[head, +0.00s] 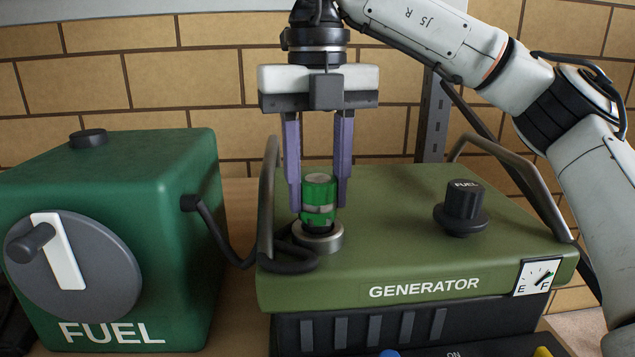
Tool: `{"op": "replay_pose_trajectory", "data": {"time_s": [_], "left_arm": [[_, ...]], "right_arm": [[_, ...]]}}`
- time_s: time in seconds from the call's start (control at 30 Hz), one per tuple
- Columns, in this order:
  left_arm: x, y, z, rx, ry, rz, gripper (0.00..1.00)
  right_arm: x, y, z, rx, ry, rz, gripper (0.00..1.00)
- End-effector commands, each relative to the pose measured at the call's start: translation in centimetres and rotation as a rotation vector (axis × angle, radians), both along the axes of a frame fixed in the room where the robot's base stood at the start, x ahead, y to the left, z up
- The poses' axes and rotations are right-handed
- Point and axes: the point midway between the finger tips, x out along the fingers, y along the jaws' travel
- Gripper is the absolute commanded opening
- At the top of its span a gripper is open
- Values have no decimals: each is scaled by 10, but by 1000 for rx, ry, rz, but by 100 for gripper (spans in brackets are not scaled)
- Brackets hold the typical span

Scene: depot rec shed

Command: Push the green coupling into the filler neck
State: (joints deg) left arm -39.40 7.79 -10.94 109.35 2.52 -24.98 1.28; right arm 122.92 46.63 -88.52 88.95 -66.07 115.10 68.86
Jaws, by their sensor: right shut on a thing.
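My right gripper (319,197) points straight down with its two purple fingers on either side of the green coupling (319,192), and it is shut on it. The coupling is upright, with a pale top and a dark lower end. Its lower end meets the metal ring of the filler neck (318,236) on the generator's top; I cannot tell how deep it sits. The neck's opening is hidden by the coupling. A black hose lies beside the neck. My left gripper is not in view.
The olive generator (420,240) has a black fuel cap (464,208), a gauge (538,277) and a handle at each side. A green fuel box (180,220) with a dial stands at the left, its black hose running to the generator. A brick wall is behind.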

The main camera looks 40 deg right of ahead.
Motion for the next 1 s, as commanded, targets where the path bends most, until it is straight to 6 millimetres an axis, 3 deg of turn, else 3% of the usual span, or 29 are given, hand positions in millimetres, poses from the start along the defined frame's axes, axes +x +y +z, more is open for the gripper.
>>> {"op": "replay_pose_trajectory", "data": {"time_s": [0.27, 0.3, 0.4, 0.73, 1.0], "left_arm": [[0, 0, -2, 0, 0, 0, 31], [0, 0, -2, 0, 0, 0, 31], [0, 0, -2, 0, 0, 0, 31], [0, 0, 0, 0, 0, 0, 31], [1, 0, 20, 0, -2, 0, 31]], "right_arm": [[0, 0, -1, 1, -3, 0, 14], [0, 0, -1, 1, -3, 0, 41], [0, 0, -1, 2, -2, 0, 58], [0, 0, 2, 1, -1, 0, 58], [0, 0, 47, -1, -5, -2, 58]]}}
